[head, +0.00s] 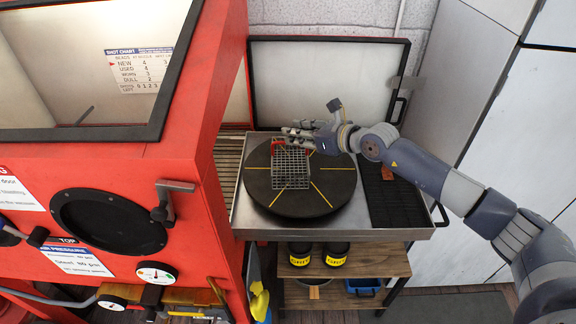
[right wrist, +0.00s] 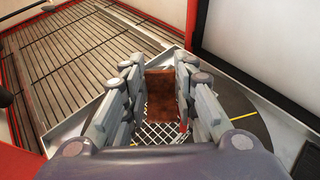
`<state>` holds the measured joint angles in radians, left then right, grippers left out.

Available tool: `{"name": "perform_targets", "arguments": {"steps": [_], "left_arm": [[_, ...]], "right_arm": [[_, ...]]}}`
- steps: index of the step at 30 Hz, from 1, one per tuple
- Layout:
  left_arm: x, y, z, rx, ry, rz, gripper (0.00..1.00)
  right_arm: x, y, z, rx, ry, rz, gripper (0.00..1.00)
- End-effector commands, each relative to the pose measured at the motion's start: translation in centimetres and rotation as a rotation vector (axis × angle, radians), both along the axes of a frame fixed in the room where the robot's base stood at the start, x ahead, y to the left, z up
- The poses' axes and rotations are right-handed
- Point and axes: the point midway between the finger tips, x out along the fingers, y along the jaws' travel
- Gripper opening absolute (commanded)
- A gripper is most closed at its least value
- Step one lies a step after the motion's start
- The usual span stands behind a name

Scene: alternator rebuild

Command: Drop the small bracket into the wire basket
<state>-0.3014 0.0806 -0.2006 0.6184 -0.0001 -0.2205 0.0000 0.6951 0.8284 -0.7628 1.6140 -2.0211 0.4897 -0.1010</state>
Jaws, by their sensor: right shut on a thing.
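The small bracket (right wrist: 160,97) is a rusty brown piece held between the fingers of my right gripper (right wrist: 159,85) in the right wrist view. In the head view my right gripper (head: 300,133) is over the far end of the wire basket (head: 291,170), and I cannot make out the bracket there. The basket is a grey mesh with red at its far end and sits on the dark turntable. Its mesh (right wrist: 155,134) shows below the bracket in the right wrist view. My left gripper is not in view.
The round turntable (head: 326,190) has yellow lines and stands in a metal tray. A black mat (head: 395,205) with a small rusty piece (head: 387,174) lies to the right. The red cabinet (head: 195,130) stands left, and an upright lid panel (head: 325,85) is behind.

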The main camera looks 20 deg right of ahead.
Motion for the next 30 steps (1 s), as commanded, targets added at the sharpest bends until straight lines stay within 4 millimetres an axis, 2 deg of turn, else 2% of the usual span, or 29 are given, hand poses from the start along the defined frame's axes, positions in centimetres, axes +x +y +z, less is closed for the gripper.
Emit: {"name": "perform_targets", "arguments": {"steps": [3,4,7,20,23,30], "left_arm": [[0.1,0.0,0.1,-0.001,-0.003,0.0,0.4],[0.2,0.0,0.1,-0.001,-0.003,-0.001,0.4],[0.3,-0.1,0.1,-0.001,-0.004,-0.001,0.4],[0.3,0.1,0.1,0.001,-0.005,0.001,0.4],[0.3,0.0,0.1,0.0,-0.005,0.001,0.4],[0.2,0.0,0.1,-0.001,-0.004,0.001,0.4]], "right_arm": [[0.0,0.0,0.1,0.001,-0.001,0.0,0.01],[0.0,0.0,0.1,0.001,-0.001,0.0,0.28],[0.0,0.0,0.1,0.001,-0.001,0.0,0.5],[-0.4,-0.3,0.2,-0.001,0.001,-0.001,0.5],[-1.3,-1.0,0.6,-0.001,0.001,-0.001,0.5],[-5.0,-3.3,2.4,-0.004,0.001,0.0,0.5]]}}
